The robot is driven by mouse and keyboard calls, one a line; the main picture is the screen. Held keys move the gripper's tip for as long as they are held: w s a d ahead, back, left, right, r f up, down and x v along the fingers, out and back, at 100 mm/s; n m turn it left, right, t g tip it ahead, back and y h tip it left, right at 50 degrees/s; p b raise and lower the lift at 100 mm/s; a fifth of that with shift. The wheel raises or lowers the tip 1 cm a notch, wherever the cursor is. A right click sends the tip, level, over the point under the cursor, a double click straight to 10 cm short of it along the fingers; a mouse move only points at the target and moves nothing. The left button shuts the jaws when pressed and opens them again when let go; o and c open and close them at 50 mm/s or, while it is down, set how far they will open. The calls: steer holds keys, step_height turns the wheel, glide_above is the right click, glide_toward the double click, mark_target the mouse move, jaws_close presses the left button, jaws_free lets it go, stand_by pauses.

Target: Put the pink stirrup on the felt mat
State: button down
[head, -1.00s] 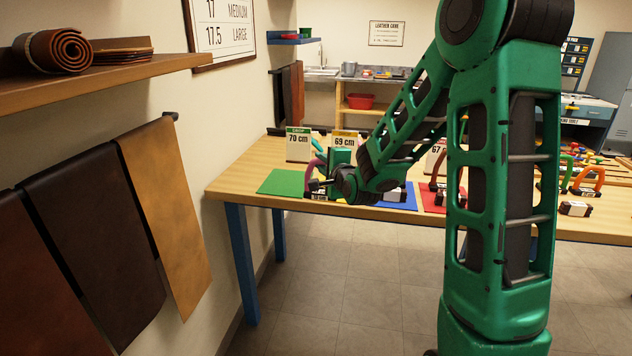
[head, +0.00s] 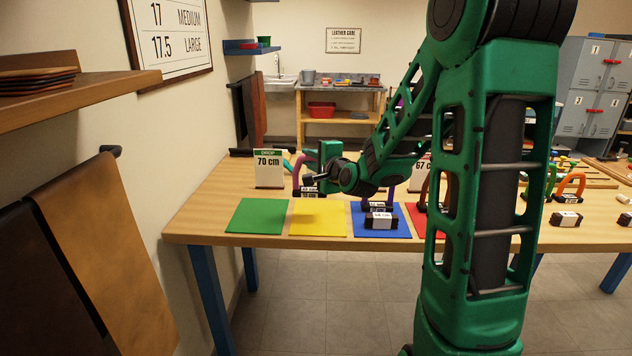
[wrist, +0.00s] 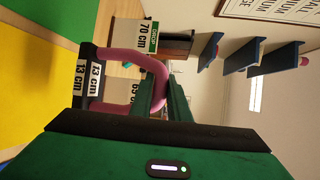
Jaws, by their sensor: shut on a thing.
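The pink stirrup (head: 299,168) has a dark base with a white label, which reads 13 cm in the wrist view. My gripper (head: 311,178) is shut on its pink bow and holds it up near the back of the yellow mat (head: 318,228). In the wrist view my gripper (wrist: 166,98) crosses the bow of the stirrup (wrist: 128,55), and the base points left. A green mat (head: 257,217), a blue mat (head: 397,231) and a red mat (head: 415,220) lie beside the yellow one. The green and yellow mats look empty.
A 70 cm card (head: 268,168) stands behind the green mat, and a 67 cm card (head: 421,171) farther right. A labelled block (head: 381,221) sits on the blue mat. An orange stirrup (head: 570,187) stands at right. My arm hides part of the table (head: 196,207).

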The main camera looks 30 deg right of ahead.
steer(key=w+d+f, duration=0.3)
steer(key=d+f, duration=0.2)
steer(key=f, duration=0.2)
steer(key=shift+w+d+f, duration=0.15)
steer(key=shift+d+f, duration=0.05)
steer(key=shift+f, duration=0.2)
steer(key=c, duration=1.7)
jaws_free()
steer(key=shift+f, duration=0.1)
